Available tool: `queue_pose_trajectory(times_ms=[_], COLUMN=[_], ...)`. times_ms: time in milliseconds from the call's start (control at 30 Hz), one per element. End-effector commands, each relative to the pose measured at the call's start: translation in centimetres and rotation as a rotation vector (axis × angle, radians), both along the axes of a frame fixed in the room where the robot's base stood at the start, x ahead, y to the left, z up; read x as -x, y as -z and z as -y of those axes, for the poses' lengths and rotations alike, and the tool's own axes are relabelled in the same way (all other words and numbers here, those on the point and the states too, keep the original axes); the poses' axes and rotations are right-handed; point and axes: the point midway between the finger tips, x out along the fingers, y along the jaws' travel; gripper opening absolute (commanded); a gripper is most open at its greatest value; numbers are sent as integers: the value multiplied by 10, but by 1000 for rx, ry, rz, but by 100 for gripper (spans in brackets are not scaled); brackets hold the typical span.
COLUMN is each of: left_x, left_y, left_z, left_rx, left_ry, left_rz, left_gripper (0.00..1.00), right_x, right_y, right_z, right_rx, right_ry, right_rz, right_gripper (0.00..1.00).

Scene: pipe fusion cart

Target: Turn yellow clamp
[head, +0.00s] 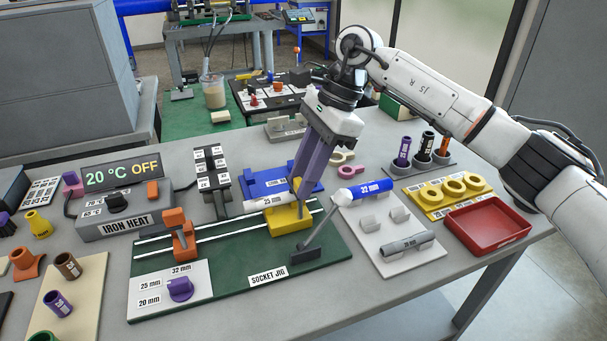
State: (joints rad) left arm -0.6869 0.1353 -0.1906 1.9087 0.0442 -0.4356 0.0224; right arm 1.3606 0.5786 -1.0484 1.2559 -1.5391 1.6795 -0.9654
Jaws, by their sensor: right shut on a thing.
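The yellow clamp (287,219) stands on the right part of the green socket jig (225,268). My right gripper (296,198) reaches down from above with its purple fingers at the top of the yellow clamp. It is shut on part of the clamp; the exact contact is partly hidden by the fingers. A white pipe (270,203) marked 32 mm lies at the clamp, just left of the fingers. My left gripper is not in view.
An orange clamp (180,232) and a purple knob (180,289) are on the jig's left. An iron heater (122,216), blue block (268,182) and red tray (487,226) stand around.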

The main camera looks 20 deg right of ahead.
Motion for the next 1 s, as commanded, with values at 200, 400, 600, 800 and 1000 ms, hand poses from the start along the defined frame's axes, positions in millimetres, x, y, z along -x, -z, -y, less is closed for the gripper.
queue_pose_trajectory(times_ms=[200, 400, 600, 800, 1000], left_x=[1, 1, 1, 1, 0], left_y=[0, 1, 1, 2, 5], left_z=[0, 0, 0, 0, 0], left_rx=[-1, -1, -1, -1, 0], left_ry=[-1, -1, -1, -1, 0], left_rz=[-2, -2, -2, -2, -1], left_gripper=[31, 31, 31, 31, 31], right_x=[-1, 0, 0, -1, -2], right_y=[-1, -1, -1, -12, -48], right_z=[0, 0, 0, 5, 19], right_rx=[0, 0, 0, -1, -1], right_ry=[-3, -2, 0, 1, 0], right_rz=[4, 4, 2, 5, 6], right_gripper=[4, 45, 45, 45, 45])
